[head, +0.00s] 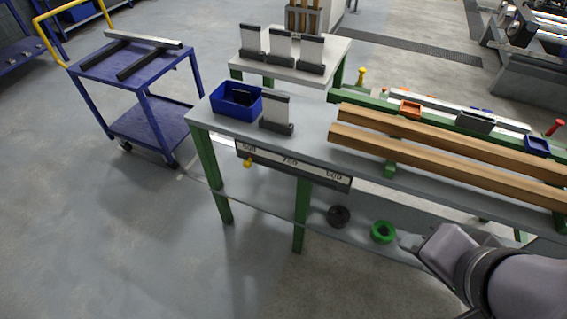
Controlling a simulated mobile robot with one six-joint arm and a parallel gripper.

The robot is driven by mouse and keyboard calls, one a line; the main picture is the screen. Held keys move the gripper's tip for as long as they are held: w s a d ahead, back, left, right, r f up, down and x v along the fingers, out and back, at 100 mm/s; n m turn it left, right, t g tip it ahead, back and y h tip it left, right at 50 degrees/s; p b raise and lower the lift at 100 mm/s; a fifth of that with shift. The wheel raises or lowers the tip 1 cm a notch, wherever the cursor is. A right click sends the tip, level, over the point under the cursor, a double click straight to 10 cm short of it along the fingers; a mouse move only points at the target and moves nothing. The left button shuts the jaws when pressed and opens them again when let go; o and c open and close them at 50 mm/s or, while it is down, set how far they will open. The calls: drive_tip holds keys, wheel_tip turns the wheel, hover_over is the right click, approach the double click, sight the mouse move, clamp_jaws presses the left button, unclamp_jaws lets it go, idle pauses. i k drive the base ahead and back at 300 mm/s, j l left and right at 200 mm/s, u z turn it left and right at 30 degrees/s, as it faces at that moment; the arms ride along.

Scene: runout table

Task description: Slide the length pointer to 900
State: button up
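The length scale (318,173) is a dark-framed strip with a light face on the front edge of the runout table (222,125). Its labels are small; they look like 600 at the left, 750 in the middle and 900 at the right. The yellow length pointer (247,163) hangs at the left end of the scale, under the leftmost label. My gripper (405,241) is at the lower right, in front of the table and well to the right of the pointer, apart from it. Its fingers are too small and turned away to tell their opening.
Two wooden beams (440,158) lie along the table top. A blue bin (236,100) and a card holder (276,112) stand at its left. A dark ring (339,215) and a green ring (382,232) lie on the lower shelf. Floor in front is clear.

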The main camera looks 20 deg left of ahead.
sight(247, 164)
drive_tip(key=u, duration=1.45)
